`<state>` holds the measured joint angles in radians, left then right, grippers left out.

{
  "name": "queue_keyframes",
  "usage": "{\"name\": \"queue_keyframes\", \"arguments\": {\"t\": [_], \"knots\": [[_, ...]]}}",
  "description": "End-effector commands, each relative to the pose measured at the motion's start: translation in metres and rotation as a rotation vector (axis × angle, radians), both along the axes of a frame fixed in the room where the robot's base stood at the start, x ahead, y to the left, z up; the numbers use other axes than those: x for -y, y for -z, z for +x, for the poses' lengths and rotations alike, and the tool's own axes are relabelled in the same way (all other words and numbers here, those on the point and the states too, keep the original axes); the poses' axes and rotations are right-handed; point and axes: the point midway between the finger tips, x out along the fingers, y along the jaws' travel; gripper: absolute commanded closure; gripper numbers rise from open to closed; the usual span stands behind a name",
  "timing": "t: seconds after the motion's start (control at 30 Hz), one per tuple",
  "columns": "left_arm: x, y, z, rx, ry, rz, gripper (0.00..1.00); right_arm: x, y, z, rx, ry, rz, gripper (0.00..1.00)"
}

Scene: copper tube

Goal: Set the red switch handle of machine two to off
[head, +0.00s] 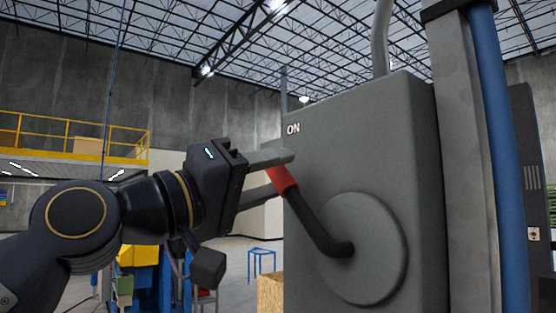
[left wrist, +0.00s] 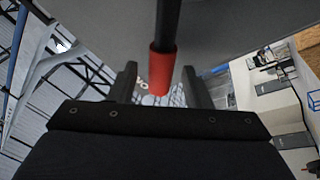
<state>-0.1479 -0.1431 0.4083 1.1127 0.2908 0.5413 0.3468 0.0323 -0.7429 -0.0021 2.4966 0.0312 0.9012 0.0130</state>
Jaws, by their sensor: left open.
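The switch box (head: 340,130) is a grey cabinet with the word ON near its upper left corner. Its handle (head: 316,222) is a black lever on a round grey disc (head: 385,265), angled up and left, with a red grip (head: 282,178) at its end. My left gripper (head: 280,172) is open at the red grip, one finger above it and one below. In the left wrist view the red grip (left wrist: 161,62) lies between the two fingers (left wrist: 161,85), with a gap on each side. My right gripper is not in view.
A grey post (head: 468,150) and a blue pipe (head: 502,150) stand right of the box. A conduit (head: 381,40) rises from its top. A blue stool (head: 262,262) and a wooden crate (head: 270,292) stand lower left, behind. A yellow railing (head: 70,138) is far off.

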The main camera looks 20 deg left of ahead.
Motion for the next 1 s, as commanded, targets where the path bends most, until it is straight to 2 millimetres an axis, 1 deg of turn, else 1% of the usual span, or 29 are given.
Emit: {"name": "queue_keyframes", "arguments": {"t": [0.03, 0.13, 0.43, 0.47, 0.7, 0.8, 1.0], "knots": [[0.0037, -0.0044, 0.0053, -0.001, 0.000, 0.001, 0.56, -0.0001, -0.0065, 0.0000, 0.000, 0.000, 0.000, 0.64], [0.0083, -0.0049, 0.0113, -0.002, 0.000, 0.000, 0.56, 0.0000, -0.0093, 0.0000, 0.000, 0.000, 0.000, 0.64], [0.0103, -0.0043, 0.0134, 0.000, -0.002, 0.000, 0.56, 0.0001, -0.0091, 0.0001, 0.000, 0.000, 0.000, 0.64], [0.0102, -0.0042, 0.0134, 0.000, -0.002, 0.000, 0.57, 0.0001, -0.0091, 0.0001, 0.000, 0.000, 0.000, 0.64], [0.0101, -0.0042, 0.0133, 0.000, -0.002, 0.000, 0.89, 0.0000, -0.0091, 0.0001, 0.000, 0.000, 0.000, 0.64], [0.0101, -0.0042, 0.0133, 0.000, -0.001, 0.001, 1.00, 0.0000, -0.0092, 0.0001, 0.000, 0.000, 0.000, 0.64], [0.0099, -0.0041, 0.0132, 0.000, -0.002, 0.000, 1.00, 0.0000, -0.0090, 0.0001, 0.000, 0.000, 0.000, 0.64]]}}
